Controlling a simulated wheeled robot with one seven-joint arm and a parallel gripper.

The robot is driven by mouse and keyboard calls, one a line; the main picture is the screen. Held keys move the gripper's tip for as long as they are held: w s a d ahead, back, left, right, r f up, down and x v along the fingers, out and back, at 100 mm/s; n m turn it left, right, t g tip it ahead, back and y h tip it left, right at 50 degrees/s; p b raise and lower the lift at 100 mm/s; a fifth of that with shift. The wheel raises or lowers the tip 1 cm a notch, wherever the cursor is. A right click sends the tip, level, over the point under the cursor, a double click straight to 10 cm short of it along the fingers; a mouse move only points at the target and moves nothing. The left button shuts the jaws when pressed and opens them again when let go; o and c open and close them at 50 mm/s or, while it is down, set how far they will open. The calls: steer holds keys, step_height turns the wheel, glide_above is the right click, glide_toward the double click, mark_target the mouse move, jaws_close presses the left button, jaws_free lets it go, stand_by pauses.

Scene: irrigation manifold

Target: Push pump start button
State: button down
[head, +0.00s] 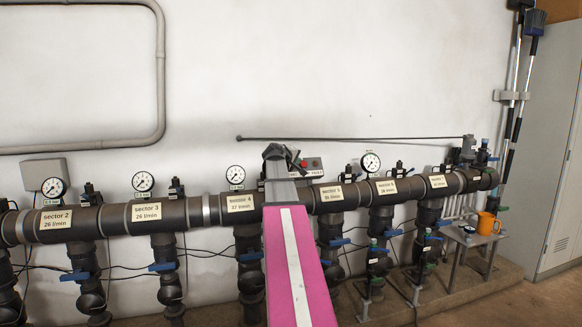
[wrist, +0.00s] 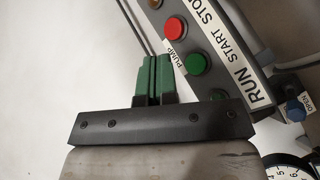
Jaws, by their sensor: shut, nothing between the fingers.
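The button panel (wrist: 228,70) fills the upper right of the wrist view. It carries a green button (wrist: 196,64), a red button (wrist: 175,28) and part of a brownish one (wrist: 154,3) at the top edge. Labels read PUMP, RUN, START and STOP. My gripper (wrist: 158,58) is shut and empty, its green fingertips just left of the green button; I cannot tell the gap in depth. In the head view my gripper (head: 283,152) is at the left end of the panel (head: 312,175), partly covering it; the red button (head: 304,164) shows.
A thick dark pipe (head: 100,222) with sector labels, valves and gauges (head: 370,162) runs along the wall below the panel. A blue-capped fitting (wrist: 296,110) and a gauge (wrist: 293,172) are near the panel. An orange mug (head: 487,223) stands on a small table at right.

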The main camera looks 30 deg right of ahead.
steer(key=shift+w+d+f, duration=0.15)
steer(key=shift+w+f, duration=0.3)
steer(key=shift+w, duration=0.25)
steer(key=shift+w+d+f, duration=0.2)
steer(key=shift+w+f, duration=0.2)
steer(key=shift+w, duration=0.35)
steer(key=shift+w+d+f, duration=0.15)
steer(key=shift+w+f, duration=0.3)
steer(key=shift+w, duration=0.25)
steer(key=shift+w, duration=0.15)
steer(key=shift+w+d+f, duration=0.1)
steer(key=shift+w+f, duration=0.1)
steer(key=shift+w, duration=0.05)
steer(key=shift+w+d+f, duration=0.1)
steer(key=shift+w+f, duration=0.15)
steer(key=shift+w, duration=0.2)
stand_by(1.3)
steer(key=shift+s+r, duration=0.1)
steer(key=shift+s, duration=0.1)
steer(key=shift+s+a+r, duration=0.2)
steer(key=shift+s+r, duration=0.2)
steer(key=shift+s, duration=0.25)
steer(key=shift+s, duration=0.1)
steer(key=s, duration=0.1)
steer(key=s+r, duration=0.1)
steer(key=s+a+r, duration=0.1)
steer(key=s, duration=0.1)
steer(key=shift+r, duration=0.25)
